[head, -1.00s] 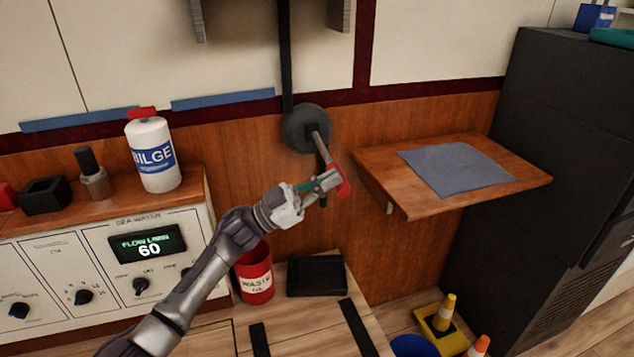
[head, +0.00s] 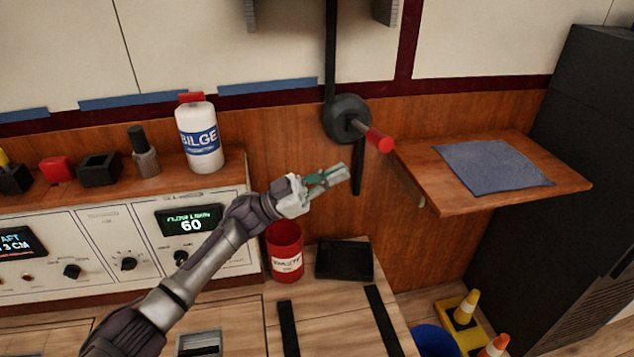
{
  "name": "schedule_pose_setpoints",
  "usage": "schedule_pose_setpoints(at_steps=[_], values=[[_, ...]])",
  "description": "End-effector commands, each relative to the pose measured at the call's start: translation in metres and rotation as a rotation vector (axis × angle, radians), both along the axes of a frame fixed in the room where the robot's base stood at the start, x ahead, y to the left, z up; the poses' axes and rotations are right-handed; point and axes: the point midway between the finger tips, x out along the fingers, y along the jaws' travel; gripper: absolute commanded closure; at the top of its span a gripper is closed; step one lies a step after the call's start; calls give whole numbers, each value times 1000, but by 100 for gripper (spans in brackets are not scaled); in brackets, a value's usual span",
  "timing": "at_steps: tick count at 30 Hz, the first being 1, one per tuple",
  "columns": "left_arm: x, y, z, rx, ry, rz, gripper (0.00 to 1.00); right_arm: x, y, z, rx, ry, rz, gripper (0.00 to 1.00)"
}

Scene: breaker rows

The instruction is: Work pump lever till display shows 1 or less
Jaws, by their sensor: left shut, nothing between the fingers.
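The pump lever has a dark round hub (head: 345,118) on the wood wall and a red grip (head: 379,140) sticking out toward me, to the right of and below the hub. A dark bar (head: 357,172) hangs down below the hub. My left gripper (head: 342,174) is shut and empty, below and left of the red grip, in front of or beside the dark bar. The green display (head: 190,220) reads 60 under a flow label. Another display (head: 17,242) at the left edge reads AFT and 3 CM, partly cut off. My right gripper is not in view.
A BILGE bottle (head: 199,138) stands on the console top. A red waste can (head: 285,252) and a black tray (head: 344,260) sit below my left gripper. A wooden shelf (head: 555,187) with a blue cloth (head: 493,167) juts out at right.

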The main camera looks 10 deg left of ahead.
Motion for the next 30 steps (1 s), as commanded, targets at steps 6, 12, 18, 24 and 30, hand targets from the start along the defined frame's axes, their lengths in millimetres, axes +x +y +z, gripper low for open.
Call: schedule_pose_setpoints(at_steps=[6, 12, 18, 24, 30], values=[[-7, 27, -15, -1, -1, 0, 100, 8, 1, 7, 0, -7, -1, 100], [-9, 33, -18, -3, -2, -1, 100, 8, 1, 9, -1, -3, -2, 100], [-9, 33, -18, -3, -2, -1, 100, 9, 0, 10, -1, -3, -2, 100], [-9, 33, -18, -3, -2, -1, 100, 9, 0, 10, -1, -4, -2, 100], [-9, 33, -17, -3, -2, -1, 100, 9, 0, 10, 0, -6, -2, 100]])
